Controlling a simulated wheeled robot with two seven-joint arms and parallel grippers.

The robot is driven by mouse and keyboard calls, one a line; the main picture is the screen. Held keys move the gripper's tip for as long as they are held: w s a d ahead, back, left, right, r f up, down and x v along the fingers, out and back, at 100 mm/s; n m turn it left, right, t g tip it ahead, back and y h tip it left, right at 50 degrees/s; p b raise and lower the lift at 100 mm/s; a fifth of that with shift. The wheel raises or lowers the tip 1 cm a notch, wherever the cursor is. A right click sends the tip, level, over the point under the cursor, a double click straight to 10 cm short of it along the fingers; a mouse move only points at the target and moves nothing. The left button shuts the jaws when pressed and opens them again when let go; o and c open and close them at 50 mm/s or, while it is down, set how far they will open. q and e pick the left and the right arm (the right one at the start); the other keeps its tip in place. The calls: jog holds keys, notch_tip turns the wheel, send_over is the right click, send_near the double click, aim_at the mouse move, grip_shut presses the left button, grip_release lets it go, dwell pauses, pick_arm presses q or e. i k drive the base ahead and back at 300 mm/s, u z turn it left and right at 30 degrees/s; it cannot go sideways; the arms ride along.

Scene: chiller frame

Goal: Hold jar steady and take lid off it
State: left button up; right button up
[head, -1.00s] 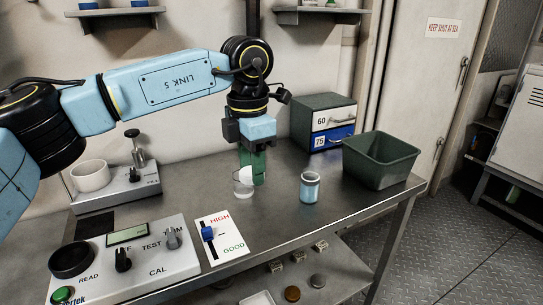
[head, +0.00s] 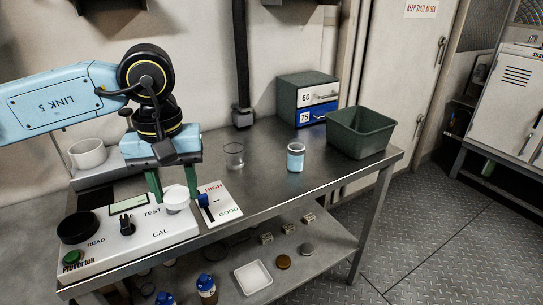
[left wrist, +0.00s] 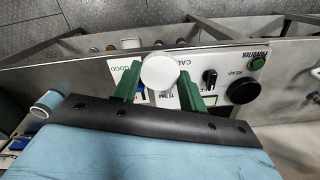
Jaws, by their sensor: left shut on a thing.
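My left gripper (head: 174,188) is shut on a white round lid-like piece (head: 176,200). It holds this piece above the right part of the instrument panel, beside the HIGH/GOOD card. In the left wrist view the white disc (left wrist: 163,71) lies between the green fingers (left wrist: 160,88). A clear glass jar (head: 234,156) stands upright on the bench, right of the gripper and apart from it, with no lid on it. A second jar with pale blue contents (head: 296,159) stands farther right. My right gripper is not in view.
The instrument panel (head: 150,236) with knobs lies under the gripper, with the HIGH/GOOD card (head: 222,205) next to it. A green bin (head: 361,133) and a drawer box (head: 306,92) stand at the back right. A white cup (head: 87,153) is at the left. The bench front right is clear.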

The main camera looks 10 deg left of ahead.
aim_at(296, 153)
jog(key=u, duration=0.2)
jog(key=k, duration=0.3)
jog(key=z, duration=1.2)
jog(key=i, duration=1.3)
jog(key=u, duration=0.75)
jog(key=i, duration=0.7)
jog(key=u, duration=0.6)
